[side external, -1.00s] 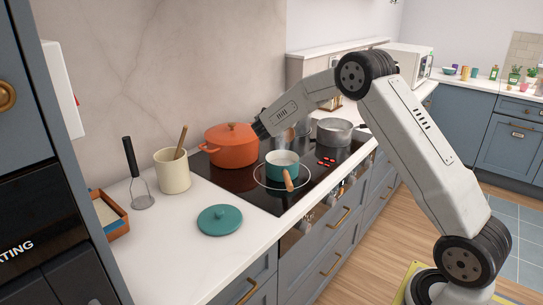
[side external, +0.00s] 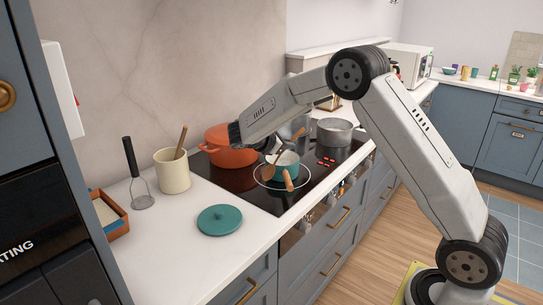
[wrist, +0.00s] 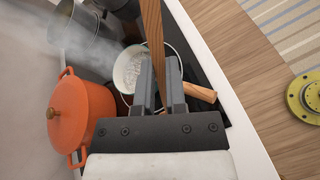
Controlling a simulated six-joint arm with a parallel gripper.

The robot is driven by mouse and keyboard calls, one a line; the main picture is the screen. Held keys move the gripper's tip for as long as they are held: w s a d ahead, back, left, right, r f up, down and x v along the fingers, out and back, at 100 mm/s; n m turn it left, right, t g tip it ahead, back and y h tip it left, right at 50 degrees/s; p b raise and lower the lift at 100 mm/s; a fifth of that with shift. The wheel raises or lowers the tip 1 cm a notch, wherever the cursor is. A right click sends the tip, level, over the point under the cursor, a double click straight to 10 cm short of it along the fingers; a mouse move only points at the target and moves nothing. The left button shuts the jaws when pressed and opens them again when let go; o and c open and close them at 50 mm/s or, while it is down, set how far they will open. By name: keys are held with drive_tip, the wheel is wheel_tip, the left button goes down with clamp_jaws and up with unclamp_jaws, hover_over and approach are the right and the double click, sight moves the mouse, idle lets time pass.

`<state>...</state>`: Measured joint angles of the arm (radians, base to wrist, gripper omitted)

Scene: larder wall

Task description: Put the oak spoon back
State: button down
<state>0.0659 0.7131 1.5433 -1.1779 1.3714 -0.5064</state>
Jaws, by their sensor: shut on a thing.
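My gripper (wrist: 159,65) is shut on the oak spoon (wrist: 152,25). In the wrist view the spoon's wood passes between the fingers and runs out of the top of the picture. In the side view my gripper (side external: 270,147) is above the teal saucepan (side external: 284,170), and the spoon is small and partly hidden there. The saucepan stands on the hob, its wooden handle (wrist: 200,92) pointing to the front; pale, bubbling contents show in the wrist view. A cream crock (side external: 172,175) on the counter to the left holds another wooden utensil (side external: 181,141).
An orange pot (side external: 229,147) stands left of the saucepan, lidded. A steel pan (side external: 335,132) is at the back right of the hob. A teal lid (side external: 220,219), a masher (side external: 141,188) and a wooden tray (side external: 111,227) lie or stand on the counter. Steam drifts near the pots.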

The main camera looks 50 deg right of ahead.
drive_tip(key=s+a+f+m+y, duration=0.1)
drive_tip(key=s+a+m+y, duration=0.2)
drive_tip(key=a, duration=0.6)
drive_tip(key=s+a+f+m+t+y, duration=0.1)
drive_tip(key=s+a+f+m+y, duration=0.1)
drive_tip(key=a, duration=0.8)
drive_tip(key=s+a+f+m+t+y, duration=0.1)
drive_tip(key=s+a+f+m+y, duration=0.1)
drive_tip(key=a+m+y, duration=0.4)
drive_tip(key=s+a+y, duration=0.1)
drive_tip(key=a, duration=0.2)
drive_tip(key=shift+s+a+m+y, duration=0.3)
drive_tip(key=shift+s+a+y, duration=0.1)
drive_tip(key=shift+w+f, duration=0.1)
drive_tip(key=w+f, duration=0.2)
drive_tip(key=w, duration=0.2)
drive_tip(key=w+a+f, duration=0.1)
drive_tip(key=w+f, duration=0.2)
drive_tip(key=w, duration=0.1)
drive_tip(key=w+a+f, duration=0.1)
drive_tip(key=w+f, duration=0.2)
drive_tip(key=w, duration=0.1)
drive_tip(key=shift+a, duration=0.1)
drive_tip(key=shift+w+a+f, duration=0.1)
drive_tip(key=shift+w+f, duration=0.4)
drive_tip(key=shift+f, duration=0.15)
